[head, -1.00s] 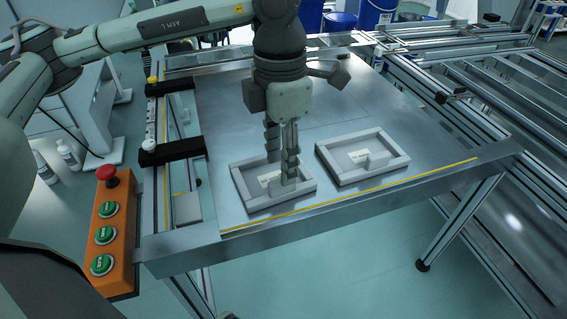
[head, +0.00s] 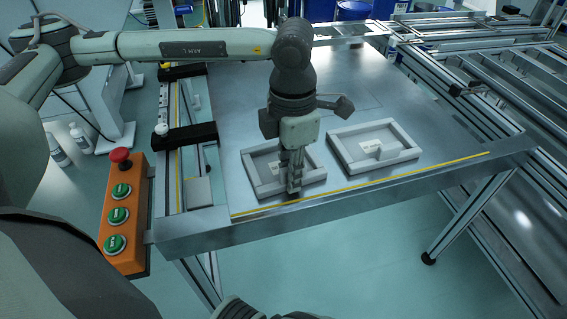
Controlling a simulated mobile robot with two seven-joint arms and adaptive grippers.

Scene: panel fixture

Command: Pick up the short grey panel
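Two shallow light-grey rectangular frames lie on the metal table; the left frame (head: 262,190) is under my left gripper and the right frame (head: 400,156) is apart from it. A white label (head: 277,170) also shows in the left frame. My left gripper (head: 293,189) points down with its fingertips low at the left frame's front part. Its fingers overlap in this view, so their gap and anything between them are hidden. Which piece is the short grey panel is not clear. My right gripper is not identifiable.
The metal table (head: 340,95) has free surface behind the frames and a yellow line (head: 380,183) along its front. An orange button box (head: 125,225) is at the left front. Black clamps (head: 190,136) line the left side. Aluminium rails (head: 500,85) fill the right.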

